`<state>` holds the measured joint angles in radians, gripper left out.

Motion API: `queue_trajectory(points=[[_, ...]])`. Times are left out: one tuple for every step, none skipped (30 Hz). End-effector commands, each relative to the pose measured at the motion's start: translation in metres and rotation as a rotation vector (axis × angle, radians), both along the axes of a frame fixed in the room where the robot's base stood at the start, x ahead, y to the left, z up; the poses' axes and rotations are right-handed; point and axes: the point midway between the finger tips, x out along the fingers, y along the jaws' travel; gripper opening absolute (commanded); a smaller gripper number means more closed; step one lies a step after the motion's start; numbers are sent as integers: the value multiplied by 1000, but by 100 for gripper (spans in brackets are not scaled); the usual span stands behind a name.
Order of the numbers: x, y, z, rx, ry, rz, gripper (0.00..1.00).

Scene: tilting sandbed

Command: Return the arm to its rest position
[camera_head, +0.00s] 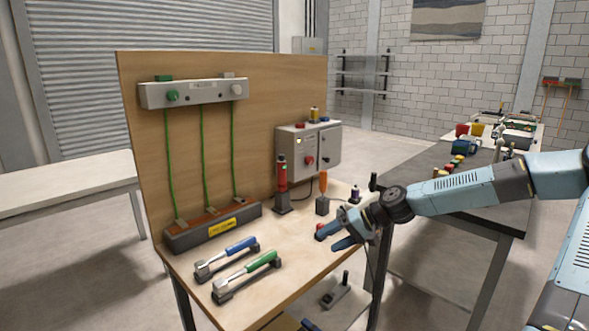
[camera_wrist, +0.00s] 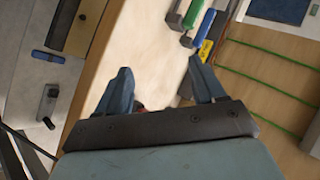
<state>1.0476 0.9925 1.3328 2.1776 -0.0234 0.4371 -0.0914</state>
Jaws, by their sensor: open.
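My arm reaches in from the right in the head view. My gripper (camera_head: 332,236) is above the right front part of the wooden workbench (camera_head: 305,262). In the wrist view my gripper (camera_wrist: 163,88) shows two blue fingers spread apart with nothing held between them. A small red thing shows just beyond the gripper's edge in the wrist view, partly hidden. The gripper stands clear of the blue-handled tool (camera_head: 240,245) and the green-handled tool (camera_head: 260,262), which lie in dark holders on the bench.
A wooden back panel (camera_head: 262,90) carries a bar with green cables running to a dark block (camera_head: 190,236). A grey control box (camera_head: 300,150), a red-topped tool (camera_head: 282,175) and an orange-handled tool (camera_head: 323,185) stand near the gripper. A cluttered dark table (camera_head: 480,208) is at right.

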Motion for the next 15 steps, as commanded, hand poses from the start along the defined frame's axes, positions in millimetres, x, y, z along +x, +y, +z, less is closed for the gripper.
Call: queue_trajectory(points=[[-7,4,-7,-48,11,21,69],[-11,5,-11,-74,18,31,69],[-16,5,-16,-107,27,43,69],[-19,6,-19,-132,34,51,69],[-23,6,-22,-156,39,59,69],[-27,5,-26,-189,46,70,69],[-31,4,-29,-214,52,77,69],[-34,4,-31,-238,57,84,69],[-38,3,-34,-271,64,91,69],[-42,2,-35,-295,67,97,69],[-45,0,-37,-320,71,102,69],[-48,-2,-38,-350,76,108,69],[-51,-3,-39,-374,78,113,69],[-54,-6,-39,-398,81,114,69],[-57,-8,-39,-428,84,120,69]])
